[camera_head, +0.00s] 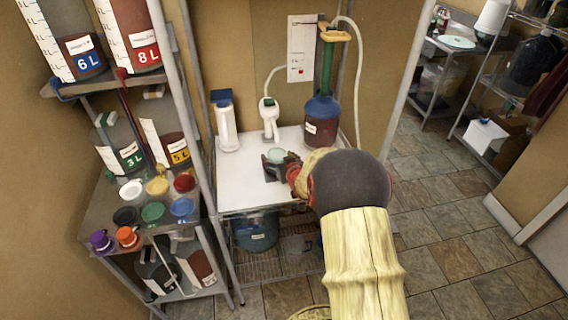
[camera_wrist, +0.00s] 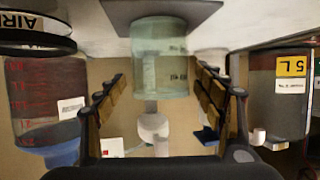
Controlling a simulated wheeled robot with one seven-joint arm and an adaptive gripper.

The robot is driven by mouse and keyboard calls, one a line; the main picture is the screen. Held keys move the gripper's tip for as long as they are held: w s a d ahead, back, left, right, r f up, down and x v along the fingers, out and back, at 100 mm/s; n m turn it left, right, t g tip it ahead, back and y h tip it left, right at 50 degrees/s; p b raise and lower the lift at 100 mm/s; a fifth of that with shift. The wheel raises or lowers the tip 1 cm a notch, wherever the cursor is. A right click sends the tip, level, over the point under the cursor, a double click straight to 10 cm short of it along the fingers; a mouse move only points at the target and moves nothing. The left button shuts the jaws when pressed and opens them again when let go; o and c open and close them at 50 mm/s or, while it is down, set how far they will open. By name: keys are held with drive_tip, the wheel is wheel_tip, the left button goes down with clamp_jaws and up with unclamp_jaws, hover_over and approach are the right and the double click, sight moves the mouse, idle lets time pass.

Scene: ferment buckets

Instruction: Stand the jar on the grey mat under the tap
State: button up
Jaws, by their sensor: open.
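The jar (camera_head: 276,155) is small, clear and greenish. It stands upright on the grey mat (camera_head: 269,172) on the white table, in front of the white tap (camera_head: 268,118). The wrist view is upside down: the jar (camera_wrist: 160,62) is in its upper middle, with its base against the grey mat (camera_wrist: 125,12). The tap (camera_wrist: 154,128) appears behind it. My gripper (camera_head: 285,168) is at the jar's near right side. In the wrist view my gripper's open fingers (camera_wrist: 158,75) lie on both sides of the jar, with a gap at each side.
A carboy (camera_head: 322,125) with a blue top stands right of the mat, close to my arm. A white bottle (camera_head: 227,125) with a blue top stands at the left. A shelf rack with marked buckets (camera_head: 122,150) and coloured cups (camera_head: 153,212) is further left. The white table (camera_head: 240,185) has free room at front left.

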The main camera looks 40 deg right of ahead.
drive_tip(key=p+v, duration=0.2)
drive_tip(key=v, duration=0.8)
drive_tip(key=s+a+r+n+g+y, duration=0.1)
drive_tip(key=s+a+r+g, duration=0.2)
drive_tip(key=a+r, duration=1.2)
drive_tip(key=s+a+r+n+g+y, duration=0.1)
drive_tip(key=s+a+r+g+y, duration=0.1)
drive_tip(key=s+a, duration=0.7)
drive_tip(key=s+a+r+n+g+y, duration=0.1)
drive_tip(key=s+a+n+y, duration=0.1)
drive_tip(key=s+a, duration=0.6)
drive_tip(key=shift+s+a+r+g, duration=0.4)
drive_tip(key=shift+a, duration=0.1)
drive_tip(key=shift+f+b, duration=0.65)
drive_tip(key=shift+b, duration=0.1)
